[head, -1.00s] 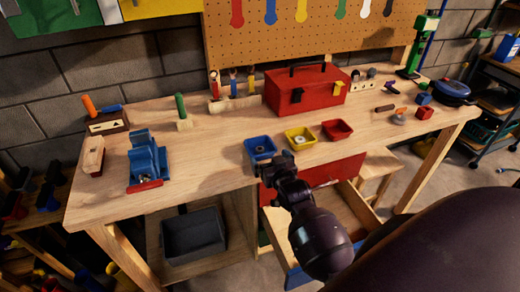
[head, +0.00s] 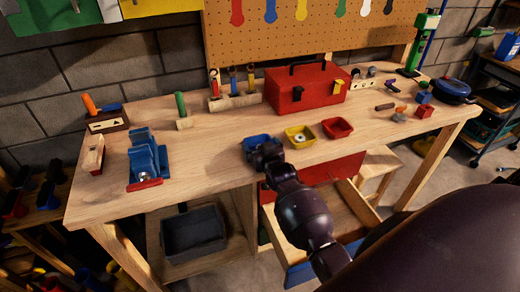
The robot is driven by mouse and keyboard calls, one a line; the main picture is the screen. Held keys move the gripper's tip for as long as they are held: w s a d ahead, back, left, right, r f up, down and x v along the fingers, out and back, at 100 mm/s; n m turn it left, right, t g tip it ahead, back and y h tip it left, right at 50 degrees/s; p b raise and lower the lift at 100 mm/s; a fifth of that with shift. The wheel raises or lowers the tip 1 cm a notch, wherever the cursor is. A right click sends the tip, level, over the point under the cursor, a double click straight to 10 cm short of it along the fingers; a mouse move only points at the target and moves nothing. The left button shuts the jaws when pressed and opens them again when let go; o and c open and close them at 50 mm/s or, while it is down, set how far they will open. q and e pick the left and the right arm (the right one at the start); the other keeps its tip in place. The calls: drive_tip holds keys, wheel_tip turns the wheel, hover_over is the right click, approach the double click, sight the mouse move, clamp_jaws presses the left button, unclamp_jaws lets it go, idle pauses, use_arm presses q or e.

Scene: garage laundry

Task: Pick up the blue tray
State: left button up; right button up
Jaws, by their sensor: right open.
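The small blue tray (head: 251,142) stands on the front part of the wooden workbench, left of the yellow tray. My right gripper (head: 263,152) is over the tray's front side and hides much of it. The gripper is open. Its fingertips are dark and partly hidden, so I cannot tell whether they touch the tray's rim. My left gripper is not in view.
A yellow tray (head: 300,136) with a small part in it and a red tray (head: 337,128) stand just right. A red toolbox (head: 304,90) is behind. A blue vise (head: 145,160) is at left. An open drawer (head: 345,212) juts out below the bench (head: 215,165).

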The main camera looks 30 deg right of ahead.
drive_tip(key=c, duration=0.6)
drive_tip(key=shift+r, duration=0.15)
drive_tip(key=shift+c, duration=0.2)
drive_tip(key=shift+r, duration=0.15)
drive_tip(key=f+v, duration=0.2)
drive_tip(key=v, duration=1.5)
drive_tip(key=shift+s+a+f+b, duration=0.25)
drive_tip(key=shift+s+f+b, duration=0.05)
drive_tip(key=shift+s, duration=0.25)
drive_tip(key=w+a+r+n+y, duration=0.2)
drive_tip(key=w+a+r+y, duration=0.1)
drive_tip(key=a+r, duration=0.8)
drive_tip(key=shift+w+a+r+n+y, duration=0.3)
drive_tip(key=shift+w+a+n, duration=0.15)
drive_tip(key=shift+a, duration=0.7)
